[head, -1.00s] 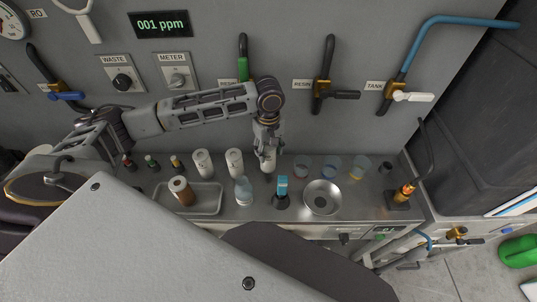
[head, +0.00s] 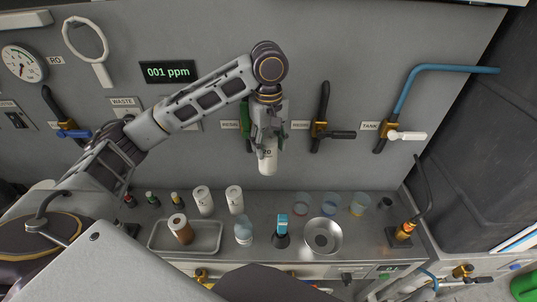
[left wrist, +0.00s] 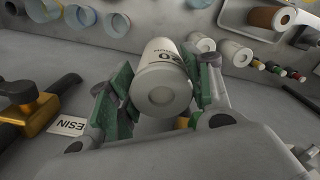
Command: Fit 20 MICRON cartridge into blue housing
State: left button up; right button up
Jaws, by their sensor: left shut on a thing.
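My left gripper (head: 268,135) is shut on a white cylindrical cartridge (head: 267,160) and holds it in the air above the bench, in front of the grey panel. In the left wrist view the cartridge (left wrist: 164,75) sits between the green finger pads, with "20" and smaller print on its side. Its end face with a round recess points to the camera. Three clear cup-like housings stand at the bench's back right. The middle one, the blue housing (head: 329,204), looks blue-tinted; the right one looks yellowish. My right gripper is not in view.
Two white cartridges (head: 219,200) stand at the back left, beside small bottles. A tray (head: 208,238) holds a brown cartridge. A clear container (head: 244,233), a blue-topped item (head: 282,228) and a steel bowl (head: 322,236) stand in front. Valve handles (head: 333,134) project from the panel.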

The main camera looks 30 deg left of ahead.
pick_arm(q)
notch_tip(320, 180, up, 2)
jog(key=shift+r, duration=0.15)
jog(key=shift+r+p, duration=0.35)
jog(key=shift+r, duration=0.6)
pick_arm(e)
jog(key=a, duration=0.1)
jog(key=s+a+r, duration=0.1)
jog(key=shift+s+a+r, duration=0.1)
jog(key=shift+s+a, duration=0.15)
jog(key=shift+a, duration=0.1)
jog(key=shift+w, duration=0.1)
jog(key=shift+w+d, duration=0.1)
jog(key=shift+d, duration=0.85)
